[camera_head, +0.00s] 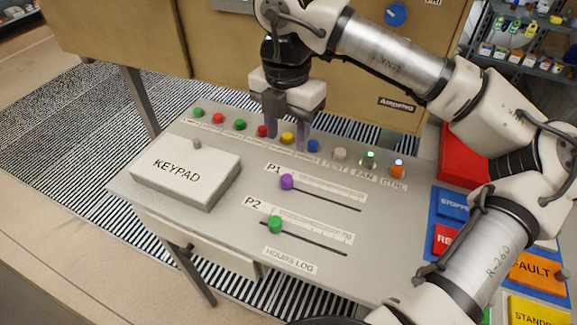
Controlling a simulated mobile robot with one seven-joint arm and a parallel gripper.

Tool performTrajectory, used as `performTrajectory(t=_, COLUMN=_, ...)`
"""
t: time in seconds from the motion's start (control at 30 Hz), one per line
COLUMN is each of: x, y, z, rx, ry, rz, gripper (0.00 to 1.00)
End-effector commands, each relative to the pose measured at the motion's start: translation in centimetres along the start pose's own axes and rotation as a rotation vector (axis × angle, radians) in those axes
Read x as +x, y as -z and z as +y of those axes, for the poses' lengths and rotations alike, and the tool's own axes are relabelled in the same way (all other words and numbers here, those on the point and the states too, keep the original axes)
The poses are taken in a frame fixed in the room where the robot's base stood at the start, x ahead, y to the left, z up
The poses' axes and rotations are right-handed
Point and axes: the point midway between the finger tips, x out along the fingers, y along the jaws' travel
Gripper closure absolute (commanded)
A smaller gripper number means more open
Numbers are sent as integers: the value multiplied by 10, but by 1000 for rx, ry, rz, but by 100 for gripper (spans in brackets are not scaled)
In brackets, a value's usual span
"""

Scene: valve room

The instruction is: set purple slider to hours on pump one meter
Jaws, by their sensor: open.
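The purple slider (287,182) is a round knob at the left end of its slot, beside the P1 label on the grey sloped panel (230,225). A scale strip with print too small to read runs above the slot. The green slider (275,224) sits near the left end of the P2 slot below it. My gripper (287,138) is open and empty. It points down over the row of buttons, behind and above the purple slider, and does not touch the slider. Its fingers partly cover the panel around the yellow button.
A row of coloured buttons (240,124) lines the panel's back edge, with lit ones at the right. A raised KEYPAD box (185,170) is at left. Coloured labelled blocks (538,272) and a red box (462,160) are at right. A tan cabinet stands behind.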

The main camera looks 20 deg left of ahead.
Motion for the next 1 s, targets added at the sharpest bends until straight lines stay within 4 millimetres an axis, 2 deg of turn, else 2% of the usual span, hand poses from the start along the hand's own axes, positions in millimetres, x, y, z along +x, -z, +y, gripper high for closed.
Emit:
performTrajectory(t=0.3, x=67, y=1, z=0, rx=-1, ry=-1, rz=5, gripper=55)
performTrajectory(t=0.5, x=97, y=0, z=0, rx=0, ry=-1, rz=2, gripper=55)
performTrajectory(t=0.7, x=110, y=0, z=0, rx=0, ry=-1, rz=1, gripper=55)
performTrajectory(t=0.97, x=111, y=0, z=0, rx=0, ry=-1, rz=0, gripper=55)
performTrajectory(t=1.0, x=111, y=0, z=0, rx=-1, ry=-1, rz=0, gripper=60)
